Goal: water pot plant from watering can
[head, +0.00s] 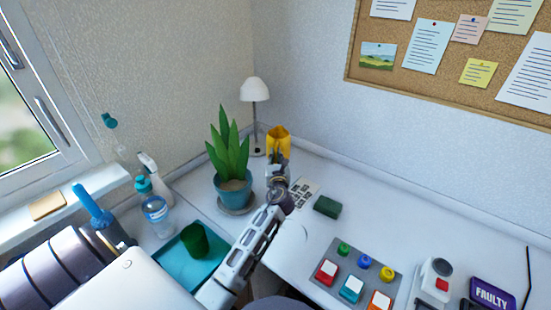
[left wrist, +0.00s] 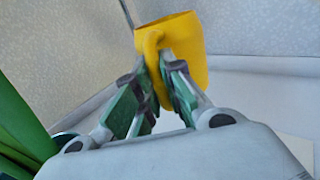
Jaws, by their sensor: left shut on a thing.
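The yellow watering can (head: 279,140) is at the back of the desk in the head view, just right of the plant. My left gripper (head: 279,160) is shut on its handle. In the left wrist view the can (left wrist: 187,40) looks upright, and the fingers (left wrist: 158,85) close around the handle. Its spout is hidden, and I cannot tell whether its base touches the desk. The pot plant (head: 228,150) has tall green leaves in a teal pot (head: 233,195) on a grey saucer, left of the gripper. Its leaves (left wrist: 22,120) show at the left wrist view's left edge. My right gripper is not in view.
A white lamp (head: 255,90) stands behind the plant. A spray bottle (head: 153,175), a water bottle (head: 156,213) and a green cup (head: 195,241) on a teal mat are at left. A dark green block (head: 327,207) and a button panel (head: 352,276) are at right.

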